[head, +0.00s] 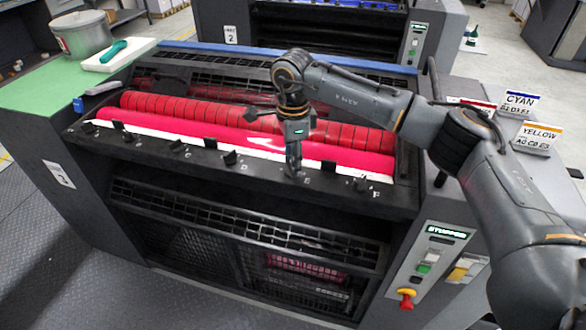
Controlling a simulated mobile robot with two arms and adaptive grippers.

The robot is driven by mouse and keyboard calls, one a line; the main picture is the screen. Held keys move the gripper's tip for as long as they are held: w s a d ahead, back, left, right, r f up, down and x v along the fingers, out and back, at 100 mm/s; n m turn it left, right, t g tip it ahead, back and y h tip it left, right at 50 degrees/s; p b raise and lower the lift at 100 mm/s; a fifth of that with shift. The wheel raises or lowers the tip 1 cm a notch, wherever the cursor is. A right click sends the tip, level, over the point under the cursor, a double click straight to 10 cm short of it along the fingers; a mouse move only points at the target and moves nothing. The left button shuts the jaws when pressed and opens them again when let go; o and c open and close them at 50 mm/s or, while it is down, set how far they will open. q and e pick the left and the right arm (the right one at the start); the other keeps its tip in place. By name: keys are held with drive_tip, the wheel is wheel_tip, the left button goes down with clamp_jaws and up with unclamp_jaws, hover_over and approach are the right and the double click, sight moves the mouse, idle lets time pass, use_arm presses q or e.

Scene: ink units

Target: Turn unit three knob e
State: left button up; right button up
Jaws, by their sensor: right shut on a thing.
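The near ink unit has a row of small black knobs along the dark front ledge below its bright magenta roller (190,130). The rightmost knob (362,185) stands beside the letter F. My right gripper (293,172) points down at the ledge, at the knob just left of that one, which fits knob e. Its fingers are shut on this knob and mostly hide it. Another knob (231,158) sits free to the left. The unit's side label (58,174) is too small to read surely. My left gripper is out of view.
A control panel (430,265) with a lit STOPPED display and a red knob is at the lower right. Cyan (519,104) and yellow (537,138) signs stand behind my right arm. A bucket (82,36) stands at the upper left. Another unit stands behind.

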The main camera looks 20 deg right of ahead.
drive_tip(key=n+b, duration=0.2)
drive_tip(key=n, duration=0.2)
drive_tip(key=shift+w+n, duration=0.1)
drive_tip(key=shift+n, duration=0.2)
drive_tip(key=shift+n+b, duration=0.8)
drive_tip(key=shift+n, duration=1.1)
drive_tip(key=o, duration=1.2)
drive_tip(key=shift+c, duration=0.2)
drive_tip(key=shift+r, duration=0.3)
wheel_tip(320, 180, up, 12)
drive_tip(key=shift+f, duration=0.25)
